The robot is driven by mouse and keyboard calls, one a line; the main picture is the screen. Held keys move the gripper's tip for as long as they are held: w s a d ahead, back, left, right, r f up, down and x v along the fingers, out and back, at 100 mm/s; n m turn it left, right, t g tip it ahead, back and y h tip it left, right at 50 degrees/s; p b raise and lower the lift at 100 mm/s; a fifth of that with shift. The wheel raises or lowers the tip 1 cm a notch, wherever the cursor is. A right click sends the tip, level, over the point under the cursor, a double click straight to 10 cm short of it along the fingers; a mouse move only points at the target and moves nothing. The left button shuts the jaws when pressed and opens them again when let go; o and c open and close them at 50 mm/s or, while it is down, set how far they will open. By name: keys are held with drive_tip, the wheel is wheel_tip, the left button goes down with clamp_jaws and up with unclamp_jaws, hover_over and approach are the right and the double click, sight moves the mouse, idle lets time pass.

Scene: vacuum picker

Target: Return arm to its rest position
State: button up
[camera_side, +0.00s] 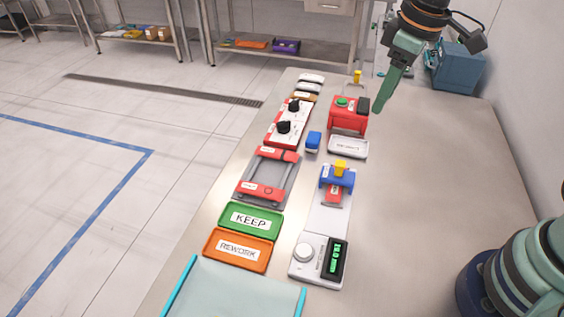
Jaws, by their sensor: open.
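My gripper (391,82) is at the upper right, in the air above the far part of the steel table (430,190). Its green finger points down and left, and nothing shows held in it. From this angle the fingers overlap, so the gap between them is hidden. The tip appears just right of a red box with a green button (347,114) and looks apart from it. My arm's green and dark base part shows at the lower right edge.
A green KEEP tray (277,229) and an orange REWORK tray (267,262) lie near the front. Red fixtures (268,178), a blue block (313,141), a blue-and-yellow device (338,174) and a display unit (320,262) stand along the table. The table's right side is clear. A blue box (459,68) stands at the far right.

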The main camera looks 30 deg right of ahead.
drive_tip(key=s+d+r+m+t, duration=0.2)
drive_tip(key=s+d+m+t, duration=0.1)
drive_tip(key=s+d+m, duration=0.2)
drive_tip(key=shift+s+d+r+m, duration=0.15)
drive_tip(key=shift+s+d+m, duration=0.15)
drive_tip(key=shift+s+d, duration=0.25)
